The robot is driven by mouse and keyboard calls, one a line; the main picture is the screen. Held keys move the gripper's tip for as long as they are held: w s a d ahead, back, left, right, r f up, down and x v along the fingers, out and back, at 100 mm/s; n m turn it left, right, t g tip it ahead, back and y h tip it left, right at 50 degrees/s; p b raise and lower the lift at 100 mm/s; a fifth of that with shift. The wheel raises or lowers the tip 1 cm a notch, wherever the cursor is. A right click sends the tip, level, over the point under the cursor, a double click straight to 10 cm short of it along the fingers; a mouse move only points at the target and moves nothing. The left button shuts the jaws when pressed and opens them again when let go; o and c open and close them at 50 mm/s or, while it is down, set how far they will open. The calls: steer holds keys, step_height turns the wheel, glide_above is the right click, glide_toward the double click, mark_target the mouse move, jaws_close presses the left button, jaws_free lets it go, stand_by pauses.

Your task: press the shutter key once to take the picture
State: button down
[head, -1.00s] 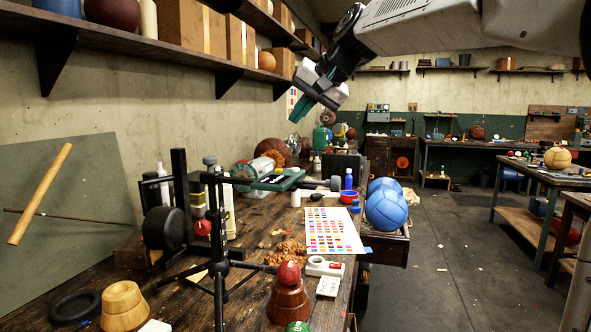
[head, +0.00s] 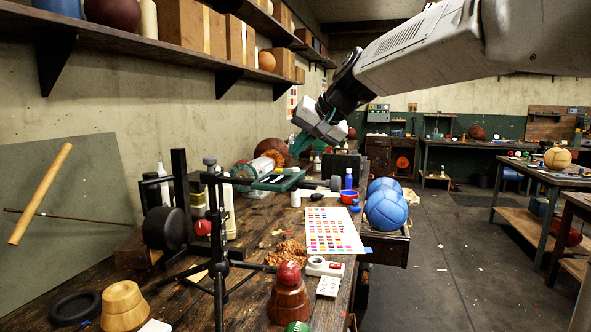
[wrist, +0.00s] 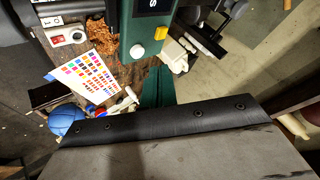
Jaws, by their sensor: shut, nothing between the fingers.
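A green console (head: 272,181) with a dark panel and pale markings lies on the cluttered bench in the head view. In the wrist view the console (wrist: 134,22) shows a black label, a round white button (wrist: 137,50) and a yellow button (wrist: 160,33). I cannot read which one is the shutter key. My gripper (head: 299,148) has teal fingers, shut and empty, above and a little right of the console, pointing down and left. The fingers also show in the wrist view (wrist: 155,90). I see no contact with a button.
A black stand (head: 220,240) rises at the near side of the bench. A shelf (head: 150,47) runs along the left wall. Open floor lies right.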

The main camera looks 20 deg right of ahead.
steer(key=shift+f, duration=0.65)
steer(key=shift+f, duration=0.15)
stand_by(1.5)
steer(key=shift+f, duration=0.2)
steer(key=shift+f, duration=0.45)
stand_by(0.6)
steer(key=shift+r, duration=0.85)
steer(key=shift+r, duration=0.1)
steer(key=shift+r, duration=2.4)
